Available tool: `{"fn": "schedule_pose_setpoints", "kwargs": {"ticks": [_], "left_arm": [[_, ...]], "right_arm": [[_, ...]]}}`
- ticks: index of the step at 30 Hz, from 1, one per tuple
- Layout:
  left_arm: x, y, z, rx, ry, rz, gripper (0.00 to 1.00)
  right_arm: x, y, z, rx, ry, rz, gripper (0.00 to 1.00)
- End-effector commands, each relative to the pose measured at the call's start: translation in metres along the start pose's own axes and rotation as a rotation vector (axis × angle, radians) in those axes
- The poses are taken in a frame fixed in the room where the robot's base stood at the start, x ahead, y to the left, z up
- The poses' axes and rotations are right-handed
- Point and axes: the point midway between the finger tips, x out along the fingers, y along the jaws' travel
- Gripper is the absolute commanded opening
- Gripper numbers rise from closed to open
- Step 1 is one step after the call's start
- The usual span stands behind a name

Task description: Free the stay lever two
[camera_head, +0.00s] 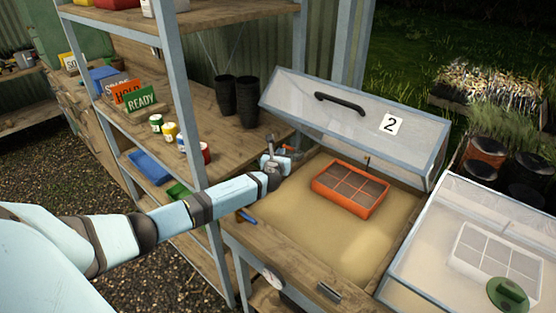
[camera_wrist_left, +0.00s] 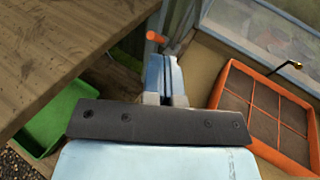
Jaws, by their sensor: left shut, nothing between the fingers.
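The cold frame lid marked 2 (camera_head: 350,102) is tilted up, open, over a sand-filled bed (camera_head: 300,215). A short lever with an orange tip (camera_wrist_left: 155,37) and a grey rod shows in the left wrist view, beside the frame's left wall; I take it for the stay lever. My left gripper (camera_head: 284,160) is over the bed's left edge. Its closed fingers (camera_wrist_left: 165,68) show just below the lever in the wrist view, with nothing held. I cannot tell whether they touch it. In the head view the gripper and wrist largely hide the lever. My right gripper is not in view.
An orange divided tray (camera_head: 352,190) lies in the bed, near a small dark hook (camera_wrist_left: 292,66). Wooden shelving (camera_head: 225,160) with pots and cans stands close on the left. A second frame with a clear lid (camera_head: 460,245) is at the right.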

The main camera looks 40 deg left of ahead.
Motion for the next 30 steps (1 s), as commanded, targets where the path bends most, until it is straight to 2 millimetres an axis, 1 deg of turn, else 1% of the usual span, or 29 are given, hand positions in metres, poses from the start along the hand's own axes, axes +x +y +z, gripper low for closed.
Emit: {"fn": "schedule_pose_setpoints", "kwargs": {"ticks": [1, 3, 6, 10, 15, 30], "left_arm": [[-0.012, 0.0, 0.002, 0.0, 0.002, -0.003, 0.0], [-0.024, 0.0, 0.003, 0.001, 0.001, -0.003, 0.0], [-0.038, -0.001, 0.005, 0.0, 0.001, -0.002, 0.0], [-0.05, -0.001, 0.007, 0.0, 0.001, -0.001, 0.0], [-0.054, -0.001, 0.008, -0.001, 0.001, 0.0, 0.0], [-0.055, -0.002, 0.007, -0.006, 0.003, 0.0, 0.0]], "right_arm": [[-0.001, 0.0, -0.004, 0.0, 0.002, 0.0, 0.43], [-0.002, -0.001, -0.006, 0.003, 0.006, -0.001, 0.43], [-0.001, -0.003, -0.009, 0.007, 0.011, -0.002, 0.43], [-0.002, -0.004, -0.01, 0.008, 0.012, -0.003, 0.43], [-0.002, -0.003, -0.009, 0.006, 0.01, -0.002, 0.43], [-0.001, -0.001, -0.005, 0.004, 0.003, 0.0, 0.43]]}}
